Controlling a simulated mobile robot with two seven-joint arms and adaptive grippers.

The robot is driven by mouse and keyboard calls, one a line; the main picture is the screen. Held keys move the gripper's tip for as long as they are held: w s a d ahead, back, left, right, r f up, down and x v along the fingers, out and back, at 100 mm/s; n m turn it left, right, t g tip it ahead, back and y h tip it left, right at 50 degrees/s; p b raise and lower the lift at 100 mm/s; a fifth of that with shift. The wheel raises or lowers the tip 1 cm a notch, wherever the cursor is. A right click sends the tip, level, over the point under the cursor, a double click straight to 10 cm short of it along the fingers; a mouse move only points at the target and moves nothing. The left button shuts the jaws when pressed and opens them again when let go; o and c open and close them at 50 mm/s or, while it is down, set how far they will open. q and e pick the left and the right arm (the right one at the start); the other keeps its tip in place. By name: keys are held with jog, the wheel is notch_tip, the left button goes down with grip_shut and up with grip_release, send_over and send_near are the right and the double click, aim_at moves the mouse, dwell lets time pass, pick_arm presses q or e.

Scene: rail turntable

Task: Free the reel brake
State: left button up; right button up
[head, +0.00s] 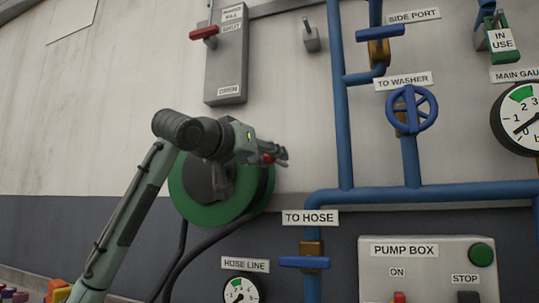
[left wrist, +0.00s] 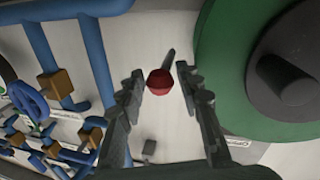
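The green hose reel (head: 203,212) is on the wall behind my left arm in the head view, and it fills the right of the left wrist view (left wrist: 218,75). A red ball knob (left wrist: 160,82), apparently on a thin dark lever (left wrist: 170,58), is between the fingers of my left gripper (left wrist: 160,72) in the left wrist view. The fingers are open, with a gap visible on both sides of the knob. In the head view the left gripper (head: 277,156) is in front of the reel's upper right edge, with red showing at its fingers. My right gripper is not in view.
Blue pipes (head: 342,110) with a TO WASHER handwheel (head: 411,108) and a TO HOSE valve (head: 304,262) stand right of the gripper. A grey switch box (head: 226,70) with a red lever is above. The pump box (head: 430,275) is lower right.

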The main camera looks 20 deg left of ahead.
pick_arm(q)
jog(key=shift+w+d, duration=0.1)
jog(key=shift+w, duration=0.15)
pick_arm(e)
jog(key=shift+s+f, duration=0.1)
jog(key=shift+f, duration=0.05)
pick_arm(q)
jog(key=shift+c, duration=0.5)
grip_shut()
jog(key=shift+f, duration=0.15)
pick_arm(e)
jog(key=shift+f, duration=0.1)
